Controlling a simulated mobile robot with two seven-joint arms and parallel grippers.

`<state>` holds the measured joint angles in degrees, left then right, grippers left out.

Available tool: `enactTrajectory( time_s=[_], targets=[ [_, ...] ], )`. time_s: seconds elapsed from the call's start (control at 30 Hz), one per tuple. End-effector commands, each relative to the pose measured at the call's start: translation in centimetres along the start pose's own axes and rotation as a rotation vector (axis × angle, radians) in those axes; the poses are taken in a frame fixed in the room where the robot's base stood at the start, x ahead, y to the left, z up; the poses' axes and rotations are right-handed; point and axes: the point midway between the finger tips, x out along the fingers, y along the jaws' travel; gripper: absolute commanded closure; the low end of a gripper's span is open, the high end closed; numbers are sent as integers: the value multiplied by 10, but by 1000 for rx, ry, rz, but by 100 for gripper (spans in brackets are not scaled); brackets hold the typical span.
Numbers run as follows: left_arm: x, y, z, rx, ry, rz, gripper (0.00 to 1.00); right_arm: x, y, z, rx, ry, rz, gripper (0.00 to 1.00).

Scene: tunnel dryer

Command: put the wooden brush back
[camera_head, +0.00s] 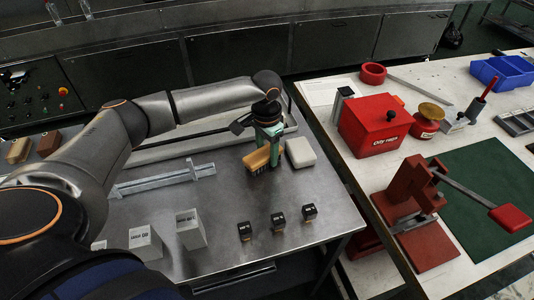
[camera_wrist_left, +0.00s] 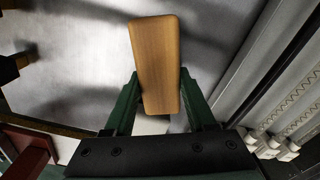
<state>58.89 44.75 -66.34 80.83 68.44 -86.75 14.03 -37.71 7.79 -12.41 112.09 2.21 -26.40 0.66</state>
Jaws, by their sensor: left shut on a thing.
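The wooden brush (camera_head: 256,158) is a tan block held in my left gripper (camera_head: 271,146), over the steel table's far right part. In the left wrist view the brush (camera_wrist_left: 155,62) stands between the two green fingers of the gripper (camera_wrist_left: 160,102), its long side pointing away from the palm. I cannot tell whether the brush touches the table. Its bristles are not clearly seen. My right gripper is not in view.
A whitish block (camera_head: 300,152) lies close right of the gripper. A metal rail (camera_head: 155,182), grey blocks (camera_head: 190,229) and small dark-topped cubes (camera_head: 278,221) stand on the steel table (camera_head: 225,200). Brown blocks (camera_head: 18,150) lie far left. A white bench with a red box (camera_head: 375,125) is right.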

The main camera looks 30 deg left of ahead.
Motion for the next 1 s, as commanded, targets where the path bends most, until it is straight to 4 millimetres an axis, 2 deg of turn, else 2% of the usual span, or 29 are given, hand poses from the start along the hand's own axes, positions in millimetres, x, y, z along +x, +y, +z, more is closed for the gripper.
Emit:
enactTrajectory(
  time_s=[0.1,0.4,0.43,0.7,1.0],
  targets=[
    [6,0,-1,1,2,1,100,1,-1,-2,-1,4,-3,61],
    [7,0,0,1,1,1,100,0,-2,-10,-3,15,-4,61],
    [8,0,0,0,1,1,43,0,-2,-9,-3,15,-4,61],
    [8,0,0,1,1,1,14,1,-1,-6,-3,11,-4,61],
    [5,0,-1,1,2,-1,14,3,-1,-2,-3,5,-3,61]
  ],
)
